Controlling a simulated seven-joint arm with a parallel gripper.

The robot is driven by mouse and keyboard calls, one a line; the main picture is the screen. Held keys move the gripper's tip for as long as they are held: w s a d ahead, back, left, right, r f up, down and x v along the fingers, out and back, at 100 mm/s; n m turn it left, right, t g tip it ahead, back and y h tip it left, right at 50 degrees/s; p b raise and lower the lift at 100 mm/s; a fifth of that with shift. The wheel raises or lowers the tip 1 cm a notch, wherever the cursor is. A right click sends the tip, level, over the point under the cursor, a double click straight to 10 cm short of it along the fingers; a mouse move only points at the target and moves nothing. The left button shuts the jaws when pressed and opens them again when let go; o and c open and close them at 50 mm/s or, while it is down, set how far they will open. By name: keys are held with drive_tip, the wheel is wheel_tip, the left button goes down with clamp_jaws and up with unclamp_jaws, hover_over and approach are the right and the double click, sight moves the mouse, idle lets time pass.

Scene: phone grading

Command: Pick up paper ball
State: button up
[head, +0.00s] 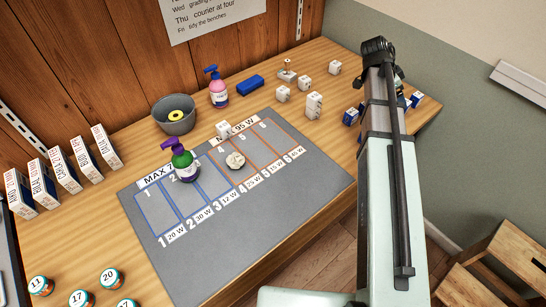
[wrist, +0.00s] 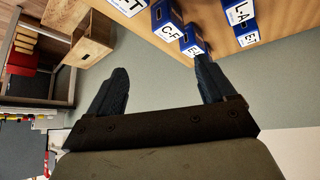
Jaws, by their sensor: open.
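A crumpled whitish paper ball (head: 235,160) lies on the grey mat (head: 215,262) in the head view, near the orange-lined slots. My gripper shows in the wrist view (wrist: 160,85), with its two dark fingers spread apart and nothing between them. In the head view my arm stands at the right of the bench, well away from the ball, and its fingers are hidden there. The paper ball does not show in the wrist view.
A green and purple pump bottle (head: 184,163) stands left of the ball, and a white block (head: 223,129) sits just behind it. A grey bowl (head: 174,117), pink bottle (head: 218,92) and several white adapters stand at the back. Blue boxes (wrist: 192,41) lie near my gripper.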

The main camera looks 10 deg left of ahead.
drive_tip(key=s+a+n+y, duration=0.2)
drive_tip(key=s+a, duration=0.1)
drive_tip(key=a, duration=1.4)
drive_tip(key=n+g+y, duration=0.1)
drive_tip(key=n+y, duration=0.3)
drive_tip(key=y, duration=0.1)
approach(235, 155)
drive_tip(key=shift+w+a+f, duration=0.1)
drive_tip(key=shift+w+f, duration=0.05)
drive_tip(key=shift+f, duration=2.4)
drive_tip(key=shift+f, duration=0.1)
drive_tip(key=shift+f, duration=2.45)
drive_tip(key=shift+c, duration=0.4)
drive_tip(key=c, duration=1)
